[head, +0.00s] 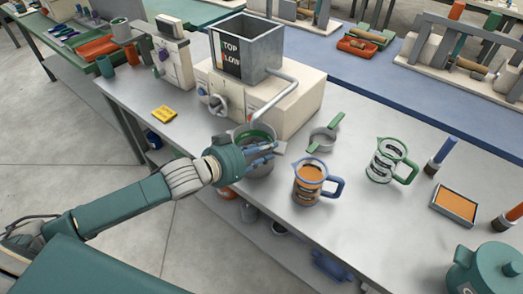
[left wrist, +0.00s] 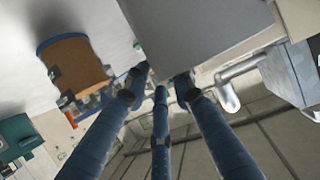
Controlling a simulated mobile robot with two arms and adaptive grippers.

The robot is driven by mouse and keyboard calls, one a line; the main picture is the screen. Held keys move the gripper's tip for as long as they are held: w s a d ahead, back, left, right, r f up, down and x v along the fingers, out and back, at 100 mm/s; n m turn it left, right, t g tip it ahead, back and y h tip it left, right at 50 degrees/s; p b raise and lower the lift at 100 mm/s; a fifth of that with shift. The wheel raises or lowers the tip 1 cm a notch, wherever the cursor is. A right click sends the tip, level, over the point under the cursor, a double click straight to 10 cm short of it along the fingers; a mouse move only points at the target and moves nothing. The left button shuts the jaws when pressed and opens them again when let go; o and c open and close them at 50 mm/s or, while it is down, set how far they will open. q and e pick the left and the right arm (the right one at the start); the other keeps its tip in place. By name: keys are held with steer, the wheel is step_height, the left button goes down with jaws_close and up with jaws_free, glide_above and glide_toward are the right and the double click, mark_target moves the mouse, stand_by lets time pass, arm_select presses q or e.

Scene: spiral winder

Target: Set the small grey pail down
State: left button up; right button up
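The small grey pail (head: 262,170) with a green rim is at the near edge of the steel bench, below the spout of the cream machine. My left gripper (head: 264,151) is at the pail, its blue fingers pointing right across the pail's near side and hiding part of it. Whether they press on it, and whether the pail's base touches the bench, I cannot tell. In the left wrist view the fingers (left wrist: 160,90) run up to a plain grey surface (left wrist: 200,35), which may be the pail; their tips are partly hidden. My right gripper is not in view.
The cream machine (head: 300,110) with its grey hopper stands behind. Right of the pail are a small grey pan (head: 322,140), a blue-rimmed jug (head: 308,183) with orange contents and a green-rimmed jug (head: 385,160). A yellow card (head: 164,113) lies left. Bare bench (head: 350,225) shows in front.

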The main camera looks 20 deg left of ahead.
arm_select(q)
steer(key=v, duration=1.2)
steer(key=shift+r+b, duration=0.2)
steer(key=shift+b, duration=0.25)
